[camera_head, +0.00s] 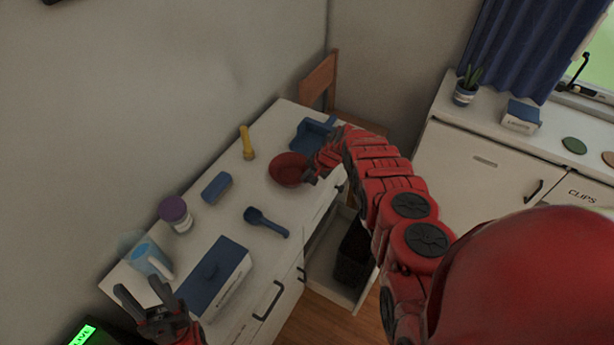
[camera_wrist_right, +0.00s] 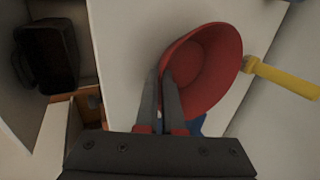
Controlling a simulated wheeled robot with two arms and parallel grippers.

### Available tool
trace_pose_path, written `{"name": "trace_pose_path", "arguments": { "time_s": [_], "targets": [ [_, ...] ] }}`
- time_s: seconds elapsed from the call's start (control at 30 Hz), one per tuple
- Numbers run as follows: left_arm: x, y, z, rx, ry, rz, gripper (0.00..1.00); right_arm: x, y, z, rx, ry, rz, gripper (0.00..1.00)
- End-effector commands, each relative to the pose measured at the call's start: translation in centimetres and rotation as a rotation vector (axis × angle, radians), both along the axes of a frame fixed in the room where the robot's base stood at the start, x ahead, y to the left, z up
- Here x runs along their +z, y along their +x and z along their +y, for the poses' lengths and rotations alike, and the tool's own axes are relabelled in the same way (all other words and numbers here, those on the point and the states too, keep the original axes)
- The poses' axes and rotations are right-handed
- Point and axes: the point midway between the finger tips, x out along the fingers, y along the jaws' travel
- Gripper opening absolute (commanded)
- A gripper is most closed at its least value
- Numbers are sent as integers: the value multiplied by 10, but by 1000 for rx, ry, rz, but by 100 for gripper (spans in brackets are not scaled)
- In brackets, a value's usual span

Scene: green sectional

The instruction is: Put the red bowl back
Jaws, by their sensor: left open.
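The red bowl (camera_head: 287,170) is at the far part of the white counter top, and it also shows in the right wrist view (camera_wrist_right: 208,65). My right gripper (camera_head: 312,177) is at the bowl's near right edge. In the right wrist view its fingers (camera_wrist_right: 162,88) are close together with the bowl's rim between them, one finger inside and one outside. I cannot tell whether the bowl touches the counter. My left gripper (camera_head: 140,300) is open and empty at the lower left, near the counter's near end.
On the counter (camera_head: 262,195) are a yellow-handled item (camera_head: 247,142), blue dustpan (camera_head: 311,134), blue block (camera_head: 217,187), purple-lidded jar (camera_head: 175,214), blue scoop (camera_head: 266,222), blue-lidded box (camera_head: 214,275) and pitcher (camera_head: 150,258). Below, an open drawer (camera_head: 322,265) holds a black bin (camera_head: 354,255).

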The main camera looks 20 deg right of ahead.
Motion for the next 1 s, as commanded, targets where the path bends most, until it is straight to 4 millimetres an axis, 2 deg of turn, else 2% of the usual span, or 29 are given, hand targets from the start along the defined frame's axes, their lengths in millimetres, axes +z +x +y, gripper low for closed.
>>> {"name": "trace_pose_path", "arguments": {
  "time_s": [0.27,0.4,0.47,0.73,1.0],
  "targets": [
    [-3,0,0,0,0,0,50,-3,1,0,0,0,-2,0],
    [-2,0,0,0,0,0,50,-2,1,0,0,0,-2,26],
    [-2,0,0,0,0,0,50,-1,1,0,0,0,-2,35],
    [-1,0,0,0,0,0,50,-1,0,0,1,0,-1,35],
    [5,0,0,0,0,0,50,15,-1,-3,0,5,-5,35]
  ]
}}
